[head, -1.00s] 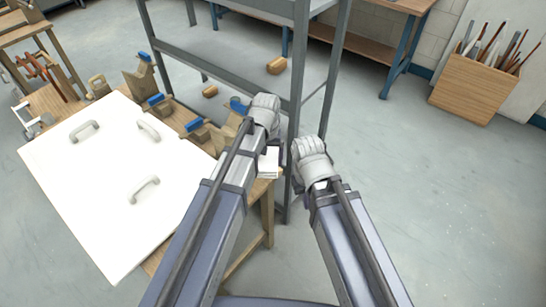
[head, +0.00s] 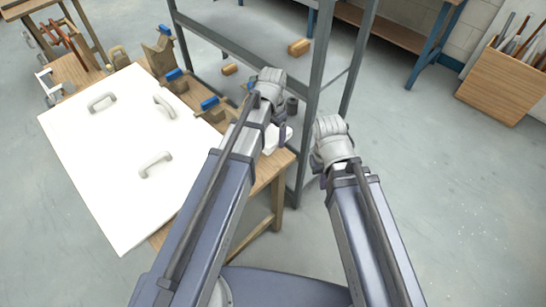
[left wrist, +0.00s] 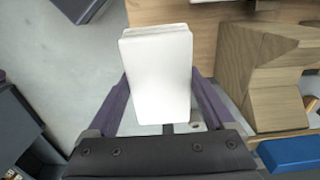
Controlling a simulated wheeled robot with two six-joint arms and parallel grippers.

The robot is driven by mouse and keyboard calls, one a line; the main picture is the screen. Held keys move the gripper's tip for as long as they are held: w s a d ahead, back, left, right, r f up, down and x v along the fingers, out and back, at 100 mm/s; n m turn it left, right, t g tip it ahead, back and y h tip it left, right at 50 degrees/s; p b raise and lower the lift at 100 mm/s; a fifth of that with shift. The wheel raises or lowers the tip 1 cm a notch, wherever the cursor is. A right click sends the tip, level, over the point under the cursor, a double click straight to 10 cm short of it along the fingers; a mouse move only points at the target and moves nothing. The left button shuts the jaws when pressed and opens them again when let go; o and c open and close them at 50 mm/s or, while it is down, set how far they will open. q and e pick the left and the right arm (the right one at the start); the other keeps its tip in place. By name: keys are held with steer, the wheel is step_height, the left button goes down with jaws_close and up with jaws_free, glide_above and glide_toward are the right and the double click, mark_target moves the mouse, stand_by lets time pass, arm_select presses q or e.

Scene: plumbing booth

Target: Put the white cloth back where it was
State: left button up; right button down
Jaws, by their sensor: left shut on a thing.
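The white cloth (left wrist: 160,75) is a folded, block-like stack between the two purple fingers of my left gripper (left wrist: 160,100) in the left wrist view. My left gripper is shut on it. In the head view the cloth (head: 271,139) shows partly beside my left gripper (head: 281,134), over the right end of the wooden bench (head: 262,178). I cannot tell whether the cloth touches the bench top. My right gripper (head: 324,181) is right of the bench, over the floor. Its fingers are mostly hidden behind my right arm, so its opening does not show.
A large white board (head: 118,195) with several grey handles covers much of the bench. Wooden blocks with blue parts (head: 210,104) line its back edge. A grey metal shelf frame (head: 312,100) stands close behind my grippers. The floor at right is open.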

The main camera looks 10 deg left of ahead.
arm_select(q)
steer(key=b, duration=0.6)
glide_above(273, 158)
steer(key=shift+f, duration=3.2)
step_height(273, 158, down, 4)
steer(key=b, duration=0.4)
steer(key=shift+r, duration=0.2)
steer(key=shift+f, duration=0.15)
steer(key=o, duration=1.2)
